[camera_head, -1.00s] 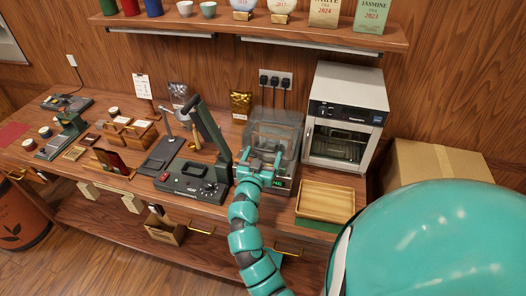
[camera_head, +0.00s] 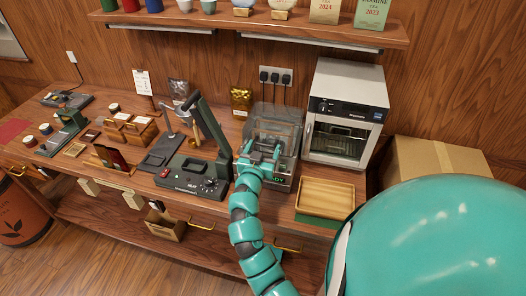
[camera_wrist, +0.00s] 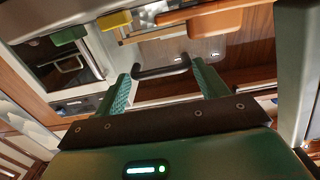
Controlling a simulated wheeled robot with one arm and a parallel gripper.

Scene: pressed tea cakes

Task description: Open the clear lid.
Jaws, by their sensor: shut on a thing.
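The clear lid (camera_head: 284,120) belongs to a boxy see-through machine on the counter, left of the white oven, in the head view. My teal gripper (camera_head: 264,153) is at the lid's front. In the wrist view, my gripper (camera_wrist: 164,84) has its two green fingers at the ends of a dark bar handle (camera_wrist: 160,72) and is shut on it. The lid looks partly raised and tilted, but its clear edges are hard to make out. A green-lit display (camera_head: 279,179) shows on the machine's front below my gripper.
A shelf (camera_head: 340,37) with tea boxes and cups hangs above. Plugs (camera_head: 275,81) are on the wall behind.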

